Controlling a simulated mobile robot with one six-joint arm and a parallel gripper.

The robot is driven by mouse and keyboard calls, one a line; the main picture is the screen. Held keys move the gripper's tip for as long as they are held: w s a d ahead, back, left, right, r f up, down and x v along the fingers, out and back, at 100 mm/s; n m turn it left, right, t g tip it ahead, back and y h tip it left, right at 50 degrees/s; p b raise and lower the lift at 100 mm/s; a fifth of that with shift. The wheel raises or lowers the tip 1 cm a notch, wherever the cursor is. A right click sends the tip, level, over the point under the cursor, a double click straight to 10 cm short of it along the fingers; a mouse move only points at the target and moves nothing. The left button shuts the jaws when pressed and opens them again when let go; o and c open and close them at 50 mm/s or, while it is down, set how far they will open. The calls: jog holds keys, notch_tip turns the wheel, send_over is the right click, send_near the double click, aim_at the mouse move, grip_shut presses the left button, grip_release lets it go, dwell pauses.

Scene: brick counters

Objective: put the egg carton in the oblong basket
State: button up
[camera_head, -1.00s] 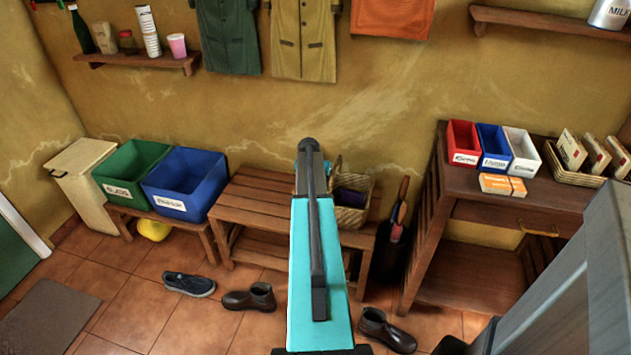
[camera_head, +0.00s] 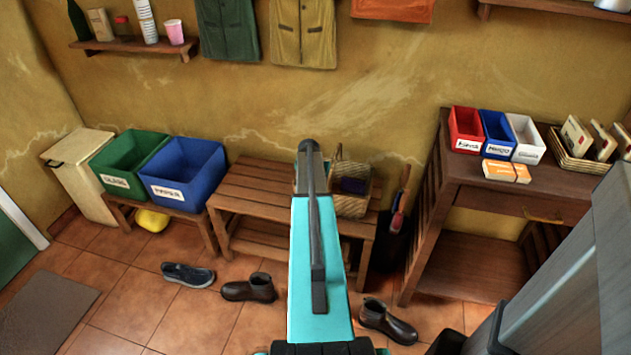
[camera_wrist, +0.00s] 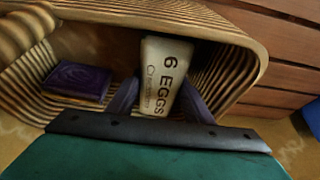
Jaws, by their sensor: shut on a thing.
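In the wrist view, my gripper (camera_wrist: 158,98) is shut on the egg carton (camera_wrist: 165,70), a pale box marked "6 EGGS". The carton shows inside the outline of the woven basket's rim (camera_wrist: 225,32); whether it touches the basket floor I cannot tell. A purple box (camera_wrist: 77,81) lies in the same basket, left of the carton and apart from it. In the head view, the wicker basket (camera_head: 350,205) with its raised handle stands on the wooden bench; my teal arm hides its left part, my gripper and the carton.
The slatted bench (camera_head: 250,190) is bare left of the basket. Green (camera_head: 118,180) and blue (camera_head: 190,192) bins stand further left. A table (camera_head: 500,200) at right holds small bins and a low wicker tray (camera_head: 570,158) of packets. Shoes lie on the floor.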

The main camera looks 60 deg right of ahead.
jog(key=shift+f, duration=0.1)
jog(key=o, duration=1.1)
jog(key=v, duration=1.4)
jog(key=shift+f, duration=0.1)
jog(key=shift+a, duration=0.1)
